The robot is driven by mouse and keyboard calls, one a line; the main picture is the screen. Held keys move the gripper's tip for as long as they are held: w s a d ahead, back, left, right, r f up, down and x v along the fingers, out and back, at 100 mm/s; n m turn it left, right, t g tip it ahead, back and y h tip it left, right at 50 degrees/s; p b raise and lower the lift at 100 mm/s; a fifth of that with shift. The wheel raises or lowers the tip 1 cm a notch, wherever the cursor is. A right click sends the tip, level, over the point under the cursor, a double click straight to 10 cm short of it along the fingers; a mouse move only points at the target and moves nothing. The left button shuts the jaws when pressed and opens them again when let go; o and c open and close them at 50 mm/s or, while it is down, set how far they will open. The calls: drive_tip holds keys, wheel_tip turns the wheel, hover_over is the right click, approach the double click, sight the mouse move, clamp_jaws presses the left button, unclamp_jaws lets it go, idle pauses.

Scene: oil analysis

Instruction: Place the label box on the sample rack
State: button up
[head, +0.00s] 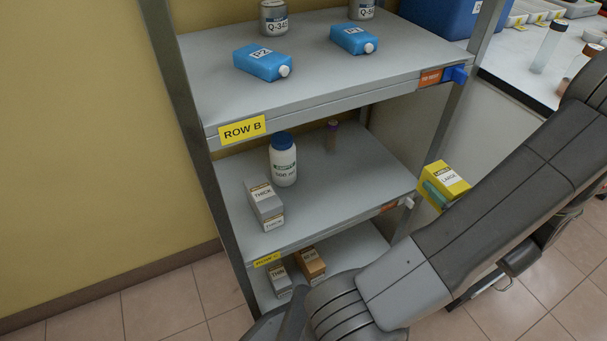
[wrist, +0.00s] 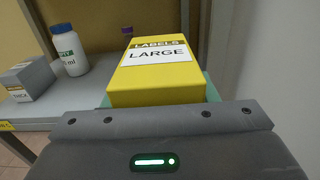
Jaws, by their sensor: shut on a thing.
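The label box is a yellow box (wrist: 155,75) with a white label reading LARGE. In the wrist view it sits in my gripper (wrist: 158,108), which is shut on it. In the head view the yellow box (head: 446,180) is held to the right of the metal rack, beside the post near the middle shelf. My arm hides most of my gripper there. The rack has an upper shelf (head: 330,75) marked ROW B, a middle shelf (head: 345,190) and a lower shelf (head: 350,245). The middle shelf has bare space at its right.
On the middle shelf are a grey THICK box (head: 266,208), a white bottle with a blue cap (head: 283,165) and a small brown vial (head: 332,135). Blue bottles (head: 262,62) lie on the upper shelf. Small boxes (head: 311,263) stand on the lower shelf. A rack post (head: 478,40) is near the box.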

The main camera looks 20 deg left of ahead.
drive_tip(key=shift+s+f, duration=0.1)
drive_tip(key=shift+f, duration=0.4)
drive_tip(key=b+x, duration=0.5)
drive_tip(key=x, duration=1.4)
drive_tip(key=f+b, duration=0.1)
drive_tip(key=f, duration=0.1)
drive_tip(key=f+b, duration=0.1)
drive_tip(key=f, duration=0.1)
drive_tip(key=f+b, duration=0.1)
drive_tip(key=f, duration=0.2)
drive_tip(key=shift+a, duration=0.3)
drive_tip(key=shift+w+a+f, duration=0.1)
drive_tip(key=shift+w+f, duration=0.05)
drive_tip(key=shift+w, duration=0.2)
